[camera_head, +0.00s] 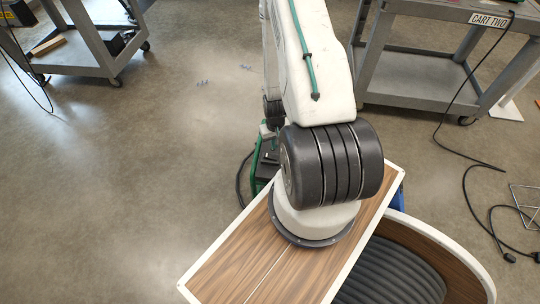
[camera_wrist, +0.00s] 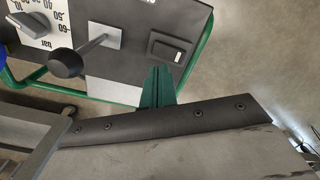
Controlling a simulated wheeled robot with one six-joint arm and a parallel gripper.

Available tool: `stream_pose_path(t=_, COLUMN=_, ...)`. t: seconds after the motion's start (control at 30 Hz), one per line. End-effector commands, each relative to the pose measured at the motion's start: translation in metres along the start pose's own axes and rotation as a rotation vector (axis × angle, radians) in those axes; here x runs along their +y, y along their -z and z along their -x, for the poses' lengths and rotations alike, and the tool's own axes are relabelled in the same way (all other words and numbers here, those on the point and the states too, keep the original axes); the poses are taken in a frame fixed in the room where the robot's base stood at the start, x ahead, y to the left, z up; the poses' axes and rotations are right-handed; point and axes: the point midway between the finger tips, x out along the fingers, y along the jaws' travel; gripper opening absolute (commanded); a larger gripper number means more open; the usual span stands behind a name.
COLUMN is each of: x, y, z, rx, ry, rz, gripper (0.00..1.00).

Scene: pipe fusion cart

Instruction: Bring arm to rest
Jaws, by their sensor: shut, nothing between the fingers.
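My gripper (camera_wrist: 157,76) shows in the wrist view as two green fingers pressed together, with nothing between them. The fingers point toward a grey control panel (camera_wrist: 112,88), and I cannot tell whether they touch it. The panel has a lever with a black knob (camera_wrist: 66,63), a dark switch (camera_wrist: 168,49) and a dial marked "bar" (camera_wrist: 43,24). In the head view my arm stretches up and away from my wooden deck. My gripper is hidden there.
In the head view a green-framed machine (camera_head: 262,166) stands close behind my arm's base. A grey cart labelled CART TWO (camera_head: 488,19) stands at the upper right. Another grey cart (camera_head: 92,39) is at the upper left. Black cables (camera_head: 466,150) lie at right.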

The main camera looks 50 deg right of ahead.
Motion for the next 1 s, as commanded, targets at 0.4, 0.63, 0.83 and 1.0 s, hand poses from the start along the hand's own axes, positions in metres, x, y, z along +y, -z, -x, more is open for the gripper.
stream_pose_path(t=0.4, x=0.0, y=0.0, z=0.0, rx=0.0, ry=0.0, rz=0.0, gripper=0.0)
stream_pose_path(t=0.63, x=-0.001, y=-0.005, z=0.0, rx=-0.025, ry=0.005, rz=-0.01, gripper=0.0)
stream_pose_path(t=0.83, x=-0.011, y=-0.051, z=0.013, rx=-0.225, ry=0.04, rz=-0.045, gripper=0.0)
stream_pose_path(t=1.0, x=-0.022, y=-0.06, z=0.07, rx=-0.333, ry=0.049, rz=-0.045, gripper=0.0)
